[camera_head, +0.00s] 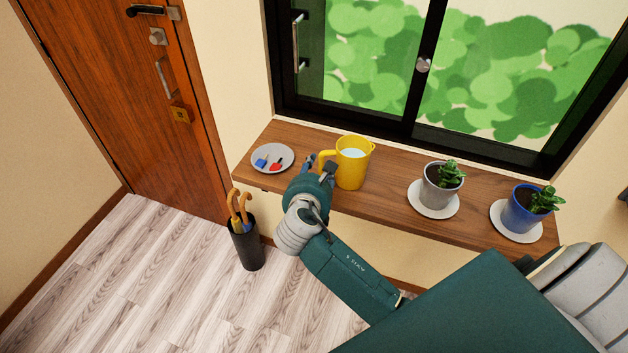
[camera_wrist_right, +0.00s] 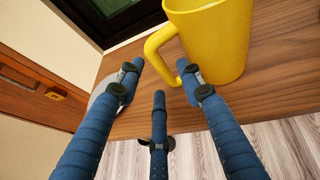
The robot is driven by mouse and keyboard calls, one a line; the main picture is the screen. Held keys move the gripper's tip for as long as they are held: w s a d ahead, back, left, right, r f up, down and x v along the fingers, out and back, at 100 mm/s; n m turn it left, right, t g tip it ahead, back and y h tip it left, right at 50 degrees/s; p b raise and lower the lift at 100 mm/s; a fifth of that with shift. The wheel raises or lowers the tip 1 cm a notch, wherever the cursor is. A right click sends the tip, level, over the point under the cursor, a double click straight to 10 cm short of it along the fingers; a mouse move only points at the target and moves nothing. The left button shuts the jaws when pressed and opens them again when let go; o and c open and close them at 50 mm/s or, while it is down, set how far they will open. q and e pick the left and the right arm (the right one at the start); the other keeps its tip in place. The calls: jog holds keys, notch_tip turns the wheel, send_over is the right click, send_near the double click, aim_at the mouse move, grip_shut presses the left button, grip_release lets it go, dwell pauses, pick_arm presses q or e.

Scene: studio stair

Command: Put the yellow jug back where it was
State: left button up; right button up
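The yellow jug (camera_head: 353,172) stands upright on the wooden window shelf (camera_head: 393,187), with something pale visible inside. Its handle points left in the head view, towards my right gripper (camera_head: 320,163). In the right wrist view the jug (camera_wrist_right: 222,42) fills the upper right. My right gripper's blue fingers (camera_wrist_right: 160,75) are spread apart there. The jug's handle lies just past the fingertips, and the right-hand fingertip overlaps the handle's lower end; I cannot tell whether they touch. My left gripper is not in view.
A plate (camera_head: 285,153) with small blue and red items lies left of the jug. Right of it are a grey plant pot (camera_head: 438,193) and a blue pot (camera_head: 520,214), each on a saucer. An umbrella stand (camera_head: 247,247) is on the floor below the shelf.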

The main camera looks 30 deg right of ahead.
jog(key=v, duration=0.8)
jog(key=shift+s+a+b, duration=0.15)
jog(key=shift+b, duration=0.25)
jog(key=shift+r, duration=0.15)
jog(key=s+a+f+m+g+y, duration=0.1)
jog(key=s+f+m+g+y, duration=0.15)
jog(key=f, duration=0.85)
jog(key=s+a+f+m+g+y, duration=0.1)
jog(key=s+a+f+m, duration=0.15)
jog(key=f, duration=0.95)
jog(key=s+a+f+m+g+y, duration=0.1)
jog(key=s+f+m+y, duration=0.15)
jog(key=f, duration=0.85)
jog(key=s+f+m+g+y, duration=0.3)
jog(key=s+f+m, duration=0.6)
jog(key=s+f, duration=0.9)
jog(key=s+d+f+m+g, duration=0.1)
jog(key=s+m, duration=0.3)
jog(key=s, duration=0.5)
jog(key=s+f+m+g, duration=0.1)
jog(key=s+f+m, duration=0.2)
jog(key=s, duration=0.6)
jog(key=shift+s+d+f+m+h, duration=0.2)
jog(key=shift+d+f+m+h, duration=0.15)
jog(key=shift+m, duration=0.9)
